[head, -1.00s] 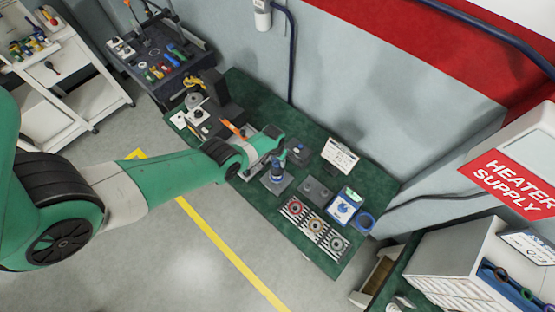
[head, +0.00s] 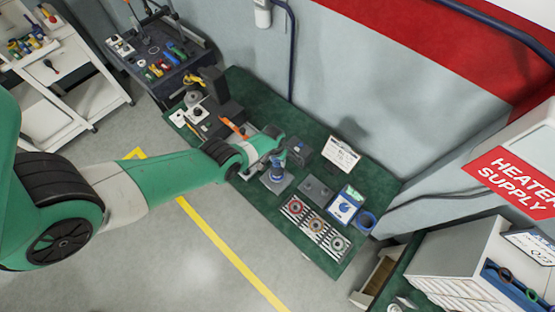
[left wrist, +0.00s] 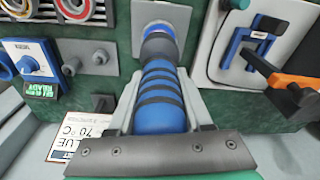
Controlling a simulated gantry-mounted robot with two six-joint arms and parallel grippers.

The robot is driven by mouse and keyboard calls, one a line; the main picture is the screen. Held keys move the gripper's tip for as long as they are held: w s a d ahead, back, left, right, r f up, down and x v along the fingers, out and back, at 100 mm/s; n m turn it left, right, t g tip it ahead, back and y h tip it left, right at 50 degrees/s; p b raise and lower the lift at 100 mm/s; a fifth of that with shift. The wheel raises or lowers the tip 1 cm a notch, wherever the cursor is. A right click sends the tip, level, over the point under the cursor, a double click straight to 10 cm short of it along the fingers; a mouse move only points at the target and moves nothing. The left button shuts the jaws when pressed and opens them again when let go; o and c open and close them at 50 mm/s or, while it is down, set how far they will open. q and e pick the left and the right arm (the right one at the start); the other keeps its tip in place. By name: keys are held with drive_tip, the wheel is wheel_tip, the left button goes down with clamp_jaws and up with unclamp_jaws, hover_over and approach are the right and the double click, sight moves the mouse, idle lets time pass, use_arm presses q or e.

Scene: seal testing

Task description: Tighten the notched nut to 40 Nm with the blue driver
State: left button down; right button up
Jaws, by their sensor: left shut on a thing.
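The blue driver (left wrist: 160,98), with black bands around its body, is held between the two fingers of my left gripper (left wrist: 163,112). In the head view my left gripper (head: 280,160) is over the green bench, with the driver (head: 277,173) pointing down. The driver's lower end meets or hovers just over a small grey plate (left wrist: 140,14) with a blue ring-like part at its tip; I cannot tell contact. The notched nut is not distinguishable; the driver's end may hide it. My right gripper is out of view.
On the bench, a blue-and-white dial unit (head: 344,206) and a tray of ring seals (head: 316,227) stand right of the driver. A white sign card (head: 341,153) stands behind. A grey fixture with an orange-handled clamp (left wrist: 290,82) lies close on the other side.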

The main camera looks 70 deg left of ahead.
use_arm(q)
drive_tip(key=shift+f+b, duration=1.25)
idle(1.8)
wheel_tip(320, 180, up, 5)
drive_tip(key=p, duration=0.5)
drive_tip(key=shift+r, duration=0.1)
idle(0.4)
